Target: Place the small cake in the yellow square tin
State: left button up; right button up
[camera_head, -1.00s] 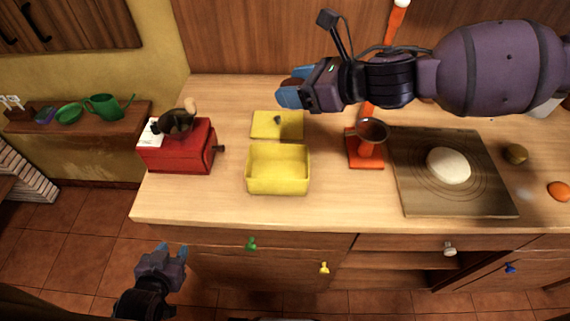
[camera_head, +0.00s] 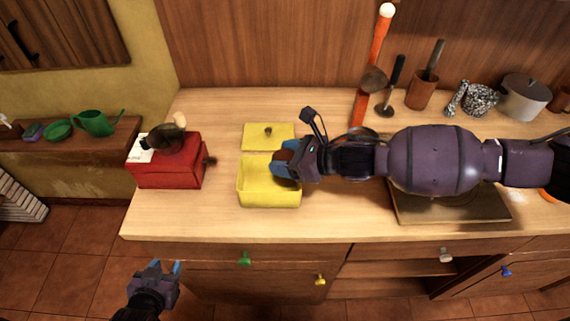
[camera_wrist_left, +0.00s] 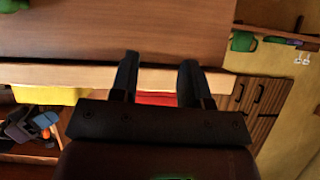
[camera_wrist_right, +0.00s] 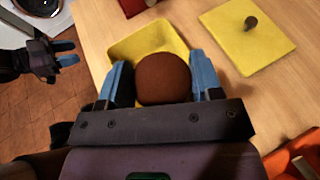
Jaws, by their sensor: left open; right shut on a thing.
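The yellow square tin (camera_head: 270,196) stands open on the counter near its front edge. My right gripper (camera_head: 283,165) is over the right part of the tin. In the right wrist view, it is shut on a round brown cake (camera_wrist_right: 163,79), with blue fingers on both sides. The tin (camera_wrist_right: 148,36) shows behind and below the cake. I cannot tell whether the cake touches the tin's floor. My left gripper (camera_head: 158,268) is open and empty, low in front of the counter.
A yellow lid (camera_head: 268,137) with a knob lies behind the tin. A red box (camera_head: 168,168) with a crank stands to the left. An orange stand (camera_head: 366,100) rises to the right, and a dark board (camera_head: 455,207) lies partly under my right arm.

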jog(key=shift+f, duration=1.35)
jog(key=shift+f+b, duration=0.35)
jog(key=shift+f, duration=0.3)
jog(key=o, duration=0.6)
jog(key=shift+o, duration=0.2)
jog(key=shift+r+p, duration=0.35)
jog(key=shift+r, duration=0.25)
jog(key=shift+d+r, duration=0.2)
jog(key=shift+d, duration=0.1)
jog(key=v, duration=1.1)
jog(key=shift+s, duration=0.25)
